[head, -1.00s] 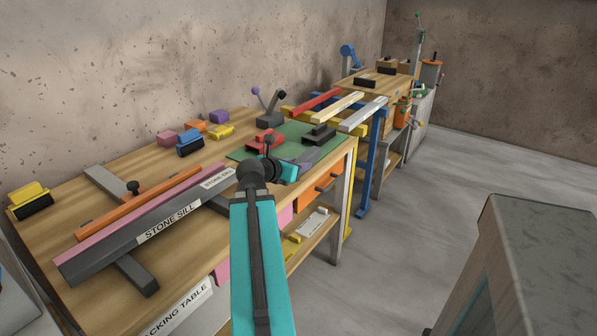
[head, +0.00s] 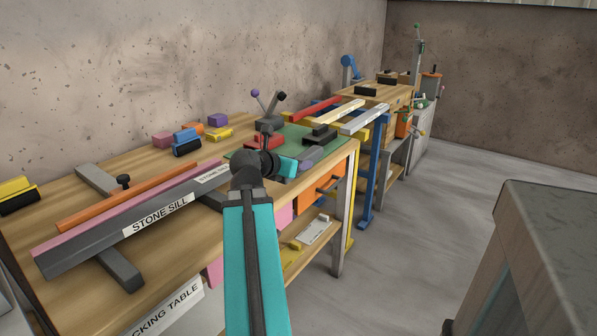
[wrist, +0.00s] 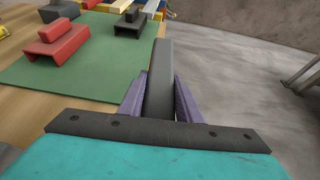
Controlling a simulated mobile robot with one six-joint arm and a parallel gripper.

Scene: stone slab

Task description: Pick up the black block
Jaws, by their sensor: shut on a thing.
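My gripper (wrist: 160,100) has two purple-grey fingers shut on a dark grey, long, narrow block (wrist: 160,65). The block stands up between the fingers and reaches past their tips. In the head view my gripper (head: 307,160) is at the front right edge of the wooden table, in front of the green mat; the held block is hard to make out there. A separate black block with a raised top (head: 319,135) lies on the mat, and it also shows in the wrist view (wrist: 129,22). My gripper is apart from it.
A red block (wrist: 56,45) lies on the green mat (wrist: 80,75). A long stone sill (head: 90,245) lies on the table at left. Coloured bars on stands (head: 365,118) are behind. Open floor (head: 420,220) is at right, before a grey-topped cabinet (head: 555,215).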

